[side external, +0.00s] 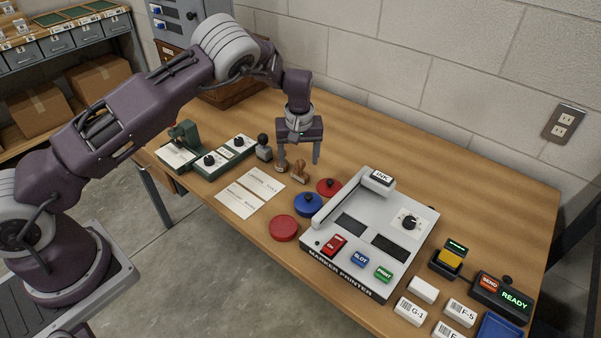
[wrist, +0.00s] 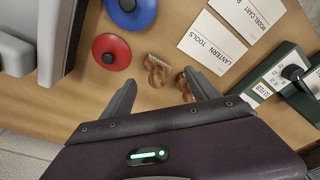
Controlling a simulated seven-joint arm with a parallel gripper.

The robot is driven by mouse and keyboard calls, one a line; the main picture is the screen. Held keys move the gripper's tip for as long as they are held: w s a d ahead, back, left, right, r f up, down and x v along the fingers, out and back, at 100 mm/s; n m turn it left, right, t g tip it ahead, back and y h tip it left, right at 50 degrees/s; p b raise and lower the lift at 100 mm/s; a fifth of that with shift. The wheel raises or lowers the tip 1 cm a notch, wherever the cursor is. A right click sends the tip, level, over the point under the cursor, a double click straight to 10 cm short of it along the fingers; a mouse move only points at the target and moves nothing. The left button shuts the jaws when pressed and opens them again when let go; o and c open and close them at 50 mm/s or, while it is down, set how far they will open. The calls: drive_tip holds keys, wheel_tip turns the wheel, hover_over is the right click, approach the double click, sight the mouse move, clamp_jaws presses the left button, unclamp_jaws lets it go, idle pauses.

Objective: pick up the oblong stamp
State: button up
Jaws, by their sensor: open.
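Two small wooden-handled stamps are on the table by my gripper (side external: 299,160). One stamp (side external: 300,173) shows beneath the gap between the fingers; in the wrist view this stamp (wrist: 157,66) lies just beyond the gap. The other stamp (side external: 281,167) is under the left finger; in the wrist view it (wrist: 184,83) is partly hidden by the right finger. I cannot tell for sure which one is oblong. My gripper (wrist: 163,88), also in the wrist view, is open and empty, pointing down above the table.
A dark knobbed stamp (side external: 264,149) stands left of my gripper, near a green device (side external: 232,150). Two paper cards (side external: 249,191) lie in front. The wall is behind.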

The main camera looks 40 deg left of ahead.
sight(299, 170)
drive_tip(key=f, duration=0.2)
drive_tip(key=w+f, duration=0.1)
drive_tip(key=f, duration=0.3)
drive_tip(key=shift+w+a, duration=0.2)
drive_tip(key=shift+a, duration=0.2)
clamp_jaws()
